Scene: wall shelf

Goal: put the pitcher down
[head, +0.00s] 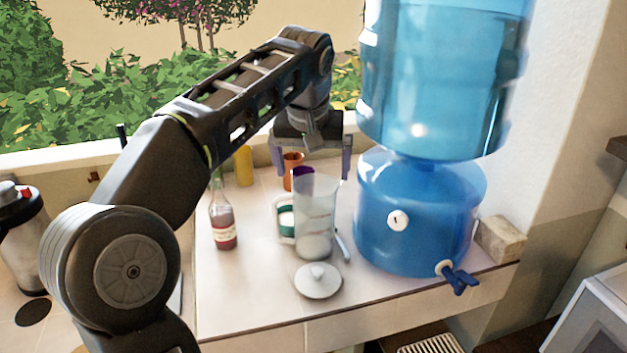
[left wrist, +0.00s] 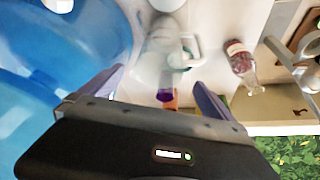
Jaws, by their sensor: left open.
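The clear pitcher (head: 314,215) stands upright on the tiled counter (head: 260,308), with a white lid (head: 318,281) lying in front of it. My left gripper (head: 312,170) is open, above and slightly behind the pitcher, and its fingers are apart from each other with nothing held. In the left wrist view the pitcher (left wrist: 158,55) shows beyond the open fingers (left wrist: 158,88), with its pale handle to the right. Whether a finger touches the pitcher I cannot tell. My right gripper is not in view.
A blue water dispenser (head: 415,215) stands close right of the pitcher, its tap at the counter's front edge. A red bottle (head: 222,217) stands to the left. An orange cup (head: 292,163) and yellow container (head: 244,165) are behind. Clear counter lies at front left.

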